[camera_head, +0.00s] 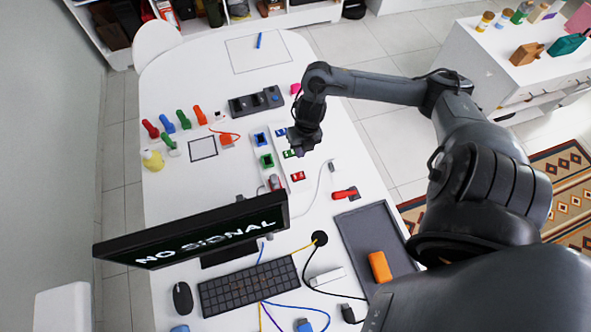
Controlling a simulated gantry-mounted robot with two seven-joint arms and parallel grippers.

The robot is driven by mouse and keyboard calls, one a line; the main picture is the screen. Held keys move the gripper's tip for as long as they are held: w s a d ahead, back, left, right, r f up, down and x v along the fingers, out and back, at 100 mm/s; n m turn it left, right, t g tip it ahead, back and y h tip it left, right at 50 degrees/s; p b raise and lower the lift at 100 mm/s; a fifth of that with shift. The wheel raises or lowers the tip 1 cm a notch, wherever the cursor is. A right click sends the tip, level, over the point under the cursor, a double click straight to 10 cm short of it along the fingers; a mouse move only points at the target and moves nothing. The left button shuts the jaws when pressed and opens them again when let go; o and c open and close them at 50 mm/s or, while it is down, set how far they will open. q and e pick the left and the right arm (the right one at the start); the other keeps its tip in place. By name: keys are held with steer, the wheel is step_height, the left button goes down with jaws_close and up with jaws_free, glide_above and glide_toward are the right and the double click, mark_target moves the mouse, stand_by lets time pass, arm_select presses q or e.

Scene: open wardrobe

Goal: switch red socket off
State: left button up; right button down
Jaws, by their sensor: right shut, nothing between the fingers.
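A white strip (277,147) on the table carries blue, green and red units. The red switch (298,176) is at its near right end, and a red socket (274,183) with something grey in or on it is to its left. The green switch (289,154) and blue switch (281,132) lie farther back. My right gripper (301,151) is shut and empty, pointing down over the strip beside the green switch, beyond the red switch. Whether it touches anything is unclear, as is the red switch's position. My left gripper is out of view.
A monitor (195,232) reading "NO SIGNAL" stands in front of the strip, with a keyboard (248,287) nearer. A red-handled tool (345,193) and a dark tray (377,244) with an orange object are to the right. Cables and colored tools lie around.

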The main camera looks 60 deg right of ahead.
mark_target(296, 175)
steer(key=shift+f, duration=0.1)
steer(key=f, duration=0.9)
steer(key=w+a+f+p, duration=0.1)
steer(key=f, duration=0.3)
steer(key=shift+w+a+f, duration=0.1)
steer(key=shift+f, duration=0.3)
steer(key=shift+f+b, duration=0.35)
steer(key=shift+b, duration=0.05)
steer(key=shift+r, duration=0.15)
steer(key=shift+s+d+p, duration=0.2)
steer(key=shift+p, duration=0.1)
